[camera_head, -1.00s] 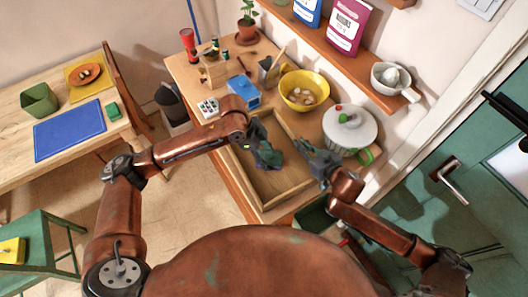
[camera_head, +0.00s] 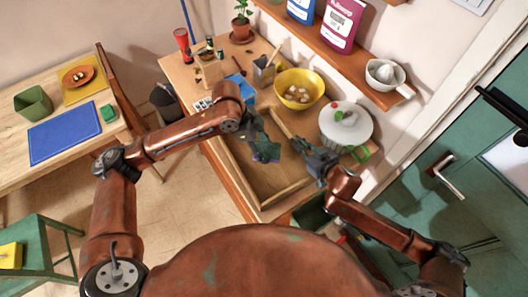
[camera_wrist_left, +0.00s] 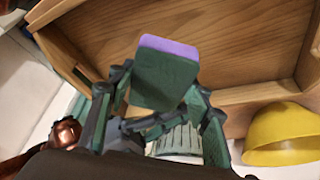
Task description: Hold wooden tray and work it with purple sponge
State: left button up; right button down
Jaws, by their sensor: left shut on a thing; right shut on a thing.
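The wooden tray (camera_head: 286,193) lies on the wooden counter, with a raised rim around its flat floor. My left gripper (camera_head: 258,140) is over the tray and shut on the purple sponge (camera_head: 266,152). In the left wrist view the sponge (camera_wrist_left: 166,72) shows a broad dark green face and a purple edge, with the tray floor (camera_wrist_left: 225,40) behind it. I cannot tell whether it touches the floor. My right gripper (camera_head: 312,157) is shut at the tray's right rim; its fingers hide the grip there.
The yellow bowl (camera_head: 299,89) and a white lidded pot (camera_head: 346,125) stand close beyond the tray. A blue box (camera_head: 241,88) and a grey holder (camera_head: 263,70) stand at the back. A wall shelf (camera_head: 345,62) runs above the counter's right side.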

pick_arm(q)
jog(key=shift+r, duration=0.25)
jog(key=shift+r, duration=1.5)
pick_arm(e)
jog(key=c, duration=2)
grip_release()
jog(key=v, duration=1.2)
jog(key=shift+d, duration=0.1)
